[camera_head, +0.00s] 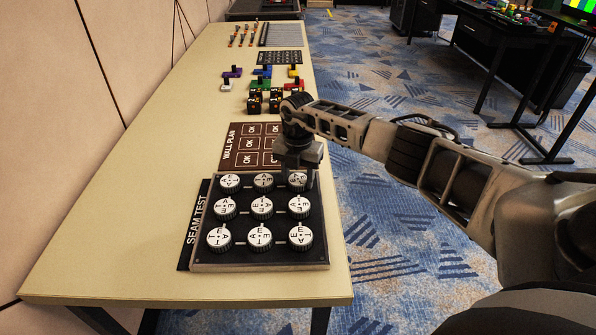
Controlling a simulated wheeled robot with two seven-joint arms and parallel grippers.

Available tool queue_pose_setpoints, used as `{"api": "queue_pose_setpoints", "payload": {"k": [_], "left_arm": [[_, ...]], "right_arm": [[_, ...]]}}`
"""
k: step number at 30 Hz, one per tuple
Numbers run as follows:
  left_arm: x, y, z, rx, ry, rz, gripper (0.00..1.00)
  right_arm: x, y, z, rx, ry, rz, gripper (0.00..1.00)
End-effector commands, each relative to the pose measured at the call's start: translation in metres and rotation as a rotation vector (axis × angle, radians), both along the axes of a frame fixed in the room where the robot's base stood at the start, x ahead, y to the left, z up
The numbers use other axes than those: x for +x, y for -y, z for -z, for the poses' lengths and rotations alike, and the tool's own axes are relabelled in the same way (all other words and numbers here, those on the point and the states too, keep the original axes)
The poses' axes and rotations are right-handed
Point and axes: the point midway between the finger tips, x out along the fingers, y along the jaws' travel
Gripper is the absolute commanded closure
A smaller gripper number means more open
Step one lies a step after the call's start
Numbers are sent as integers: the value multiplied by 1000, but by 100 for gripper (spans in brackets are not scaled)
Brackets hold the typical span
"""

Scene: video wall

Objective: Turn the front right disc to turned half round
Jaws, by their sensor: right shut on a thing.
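A black panel (273,258) on the table carries a grid of white-faced discs with letters and dark knurled rims. My right gripper (299,178) points down at the panel's far right corner and is shut on the far right disc (298,184). The gripper hides part of that disc's face, so its turn cannot be read. The disc in the right column nearest me (300,238) stands free, and so does the middle right disc (299,207). My left gripper is not in view.
A dark strip marked SEAM TEST (194,232) lies left of the panel. A brown WALL PLAN board (237,147) lies beyond it. Black blocks (255,104) and coloured pieces stand farther along the table (130,215). The table's left side is bare.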

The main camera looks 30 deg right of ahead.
Motion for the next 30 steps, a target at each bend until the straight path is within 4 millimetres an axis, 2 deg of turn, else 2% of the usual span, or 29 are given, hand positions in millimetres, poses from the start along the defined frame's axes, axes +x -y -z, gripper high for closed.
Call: {"api": "queue_pose_setpoints", "payload": {"k": [6, 15, 30], "left_arm": [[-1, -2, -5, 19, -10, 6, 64], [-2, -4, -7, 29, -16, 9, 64], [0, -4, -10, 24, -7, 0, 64]], "right_arm": [[1, 0, -4, -1, 1, 177, 76], [1, 1, -3, -1, 2, 338, 76], [1, 1, -1, -1, 3, 400, 76]]}}
